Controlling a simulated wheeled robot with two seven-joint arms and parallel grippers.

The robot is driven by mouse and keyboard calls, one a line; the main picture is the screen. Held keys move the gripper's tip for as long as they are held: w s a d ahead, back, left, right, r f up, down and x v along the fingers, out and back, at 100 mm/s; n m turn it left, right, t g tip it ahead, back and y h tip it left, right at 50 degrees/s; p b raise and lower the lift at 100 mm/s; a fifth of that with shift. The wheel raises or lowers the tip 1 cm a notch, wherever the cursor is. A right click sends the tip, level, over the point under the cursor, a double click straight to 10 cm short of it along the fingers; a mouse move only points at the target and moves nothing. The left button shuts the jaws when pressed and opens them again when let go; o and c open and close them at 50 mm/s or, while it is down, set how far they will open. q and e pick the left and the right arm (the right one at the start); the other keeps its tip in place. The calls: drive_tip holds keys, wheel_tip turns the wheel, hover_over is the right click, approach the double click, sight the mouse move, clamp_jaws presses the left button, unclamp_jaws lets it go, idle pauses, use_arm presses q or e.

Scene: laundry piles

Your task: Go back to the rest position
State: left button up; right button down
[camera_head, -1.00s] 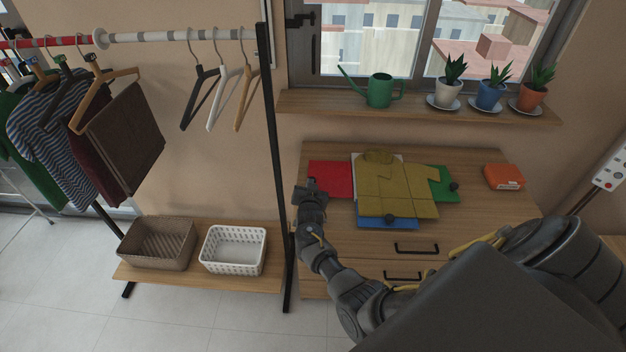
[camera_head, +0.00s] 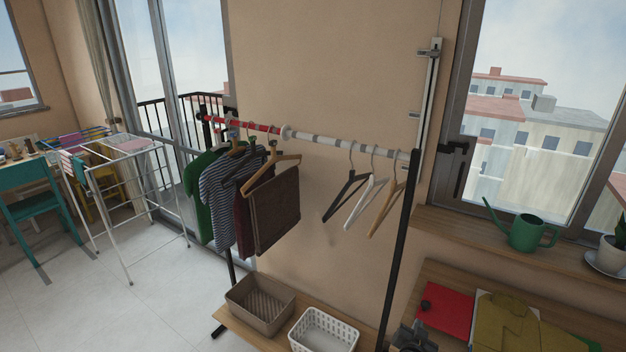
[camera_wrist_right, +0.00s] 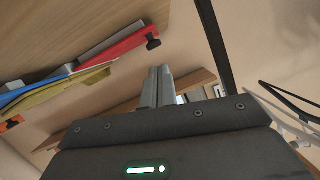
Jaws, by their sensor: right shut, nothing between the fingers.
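My right gripper (camera_head: 412,335) shows at the bottom edge of the head view, beside the front left of the wooden drawer top. In the right wrist view its two grey fingers (camera_wrist_right: 157,88) are together with nothing between them. My left gripper is not in view.
A clothes rack with a dark upright post (camera_head: 398,240) stands just left of my right gripper. It holds several garments, empty hangers, a brown basket (camera_head: 260,302) and a white basket (camera_head: 322,332). A green watering can (camera_head: 525,233) stands on the sill.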

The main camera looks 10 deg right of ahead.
drive_tip(key=s+a+r+n+g+y, duration=0.2)
drive_tip(key=s+a+n+g+y, duration=0.15)
drive_tip(key=s, duration=0.85)
drive_tip(key=s+a+r+n+g+y, duration=0.15)
drive_tip(key=s+a+n, duration=0.25)
drive_tip(key=s, duration=0.8)
drive_tip(key=s+a+r+n+g+y, duration=0.1)
drive_tip(key=s+a+n+g+y, duration=0.25)
drive_tip(key=s, duration=0.95)
wheel_tip(320, 180, down, 26)
drive_tip(key=a+f+g+b, duration=0.1)
drive_tip(key=g+b, duration=0.1)
drive_tip(key=b, duration=0.1)
drive_tip(key=s+d+f+b, duration=0.2)
drive_tip(key=s+d+f, duration=0.1)
drive_tip(key=s+f, duration=1.4)
wheel_tip(320, 180, down, 3)
drive_tip(key=shift+n+g, duration=0.4)
drive_tip(key=shift+g, duration=0.05)
drive_tip(key=shift+h, duration=0.25)
